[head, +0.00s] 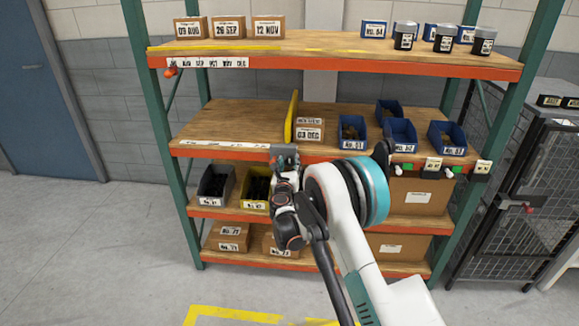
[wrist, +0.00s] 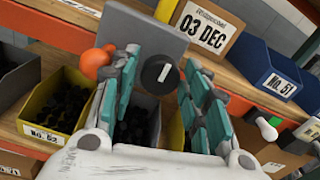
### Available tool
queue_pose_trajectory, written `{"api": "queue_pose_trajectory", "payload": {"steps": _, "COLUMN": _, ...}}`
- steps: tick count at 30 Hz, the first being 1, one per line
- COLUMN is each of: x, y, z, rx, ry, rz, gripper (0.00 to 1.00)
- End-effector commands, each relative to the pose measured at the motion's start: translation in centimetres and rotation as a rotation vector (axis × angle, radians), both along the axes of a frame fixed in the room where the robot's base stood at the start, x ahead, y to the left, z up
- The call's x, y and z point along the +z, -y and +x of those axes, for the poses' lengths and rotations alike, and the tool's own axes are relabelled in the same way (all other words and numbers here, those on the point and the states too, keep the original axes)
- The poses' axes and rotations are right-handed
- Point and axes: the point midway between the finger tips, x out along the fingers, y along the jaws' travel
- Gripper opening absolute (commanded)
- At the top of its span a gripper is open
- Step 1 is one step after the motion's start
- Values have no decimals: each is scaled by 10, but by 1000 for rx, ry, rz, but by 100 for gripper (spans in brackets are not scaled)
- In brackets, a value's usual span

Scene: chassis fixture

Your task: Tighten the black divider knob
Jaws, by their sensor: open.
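The black divider knob (wrist: 160,74) is round with a white bar mark, which stands nearly upright with a slight tilt. It sits in front of a grey plate (wrist: 150,30) on the middle shelf's front edge; the plate also shows in the head view (head: 284,153). The yellow divider (head: 291,117) stands upright on that shelf behind the plate. My gripper (wrist: 161,70) is open, its teal-padded fingers on either side of the knob in the picture. I cannot tell whether they touch it. In the head view my arm hides the knob.
An orange knob (wrist: 95,63) is left of the plate, close to my left finger. A "03 DEC" box (head: 309,133) and blue bins (head: 352,133) stand right of the divider. Yellow (head: 256,188) and grey bins (head: 215,183) sit below. The middle shelf's left part is clear.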

Motion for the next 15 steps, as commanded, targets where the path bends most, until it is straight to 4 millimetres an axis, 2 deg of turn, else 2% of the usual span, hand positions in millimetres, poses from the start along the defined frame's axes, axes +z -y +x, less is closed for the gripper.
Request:
{"api": "queue_pose_trajectory", "payload": {"steps": 4, "x": 0, "y": 0, "z": 10, "rx": 0, "ry": 0, "rz": 0, "gripper": 43}}
{"api": "queue_pose_trajectory", "payload": {"steps": 13, "x": 0, "y": 0, "z": 12, "rx": 0, "ry": 0, "rz": 0, "gripper": 43}}
{"api": "queue_pose_trajectory", "payload": {"steps": 14, "x": 0, "y": 0, "z": 12, "rx": 0, "ry": 0, "rz": 0, "gripper": 40}}
{"api": "queue_pose_trajectory", "payload": {"steps": 15, "x": 0, "y": 0, "z": 12, "rx": 0, "ry": 0, "rz": 0, "gripper": 31}}
